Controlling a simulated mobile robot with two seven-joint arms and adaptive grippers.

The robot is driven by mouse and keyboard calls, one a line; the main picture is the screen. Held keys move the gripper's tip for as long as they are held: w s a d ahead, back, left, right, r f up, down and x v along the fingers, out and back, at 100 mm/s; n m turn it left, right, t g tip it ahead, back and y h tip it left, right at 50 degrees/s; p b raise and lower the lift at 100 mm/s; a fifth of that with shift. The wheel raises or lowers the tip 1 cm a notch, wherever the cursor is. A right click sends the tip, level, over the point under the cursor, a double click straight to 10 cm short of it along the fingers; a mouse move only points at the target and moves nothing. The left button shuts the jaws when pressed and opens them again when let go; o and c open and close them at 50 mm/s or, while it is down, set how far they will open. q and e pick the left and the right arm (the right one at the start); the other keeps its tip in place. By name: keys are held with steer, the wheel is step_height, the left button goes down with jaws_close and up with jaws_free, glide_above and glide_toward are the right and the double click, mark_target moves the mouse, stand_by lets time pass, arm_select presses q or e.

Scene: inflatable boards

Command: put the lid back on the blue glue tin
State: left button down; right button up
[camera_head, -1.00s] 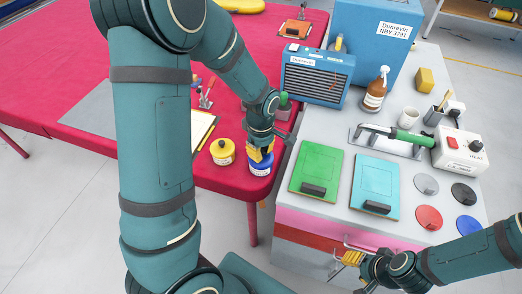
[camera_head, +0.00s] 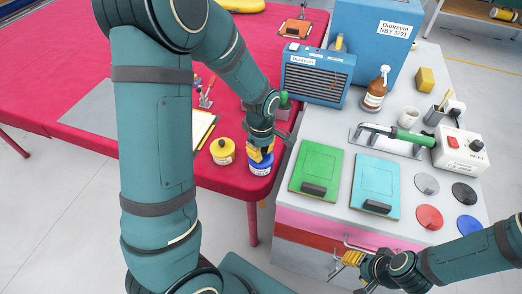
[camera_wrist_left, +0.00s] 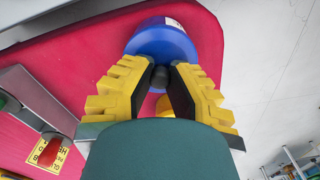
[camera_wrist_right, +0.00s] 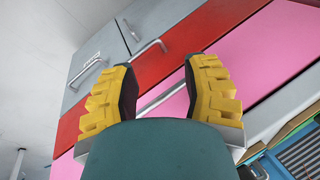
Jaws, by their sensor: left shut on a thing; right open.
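The blue glue tin (camera_head: 260,169) stands near the front right corner of the red table, with a pale label on its side. My left gripper (camera_head: 262,153) is directly above it, pointing down. In the left wrist view the blue lid (camera_wrist_left: 160,42) shows as a round top with a dark knob (camera_wrist_left: 160,76), and my left fingertips are shut on that knob. The lid is over the tin; whether it sits fully down cannot be told. My right gripper (camera_head: 348,258) is open and empty in front of the cabinet drawers, also seen in the right wrist view (camera_wrist_right: 160,80).
A yellow tin (camera_head: 222,152) stands just left of the blue one. A clipboard (camera_head: 203,130) lies behind it. The grey counter (camera_head: 335,210) to the right holds green and blue boards, coloured discs, a heat tool and a blue heater.

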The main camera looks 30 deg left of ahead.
stand_by(0.3)
arm_select(q)
steer(key=shift+c, duration=1.8)
jaws_free()
steer(key=shift+r+p, duration=2.9)
steer(key=shift+r, duration=0.65)
jaws_close()
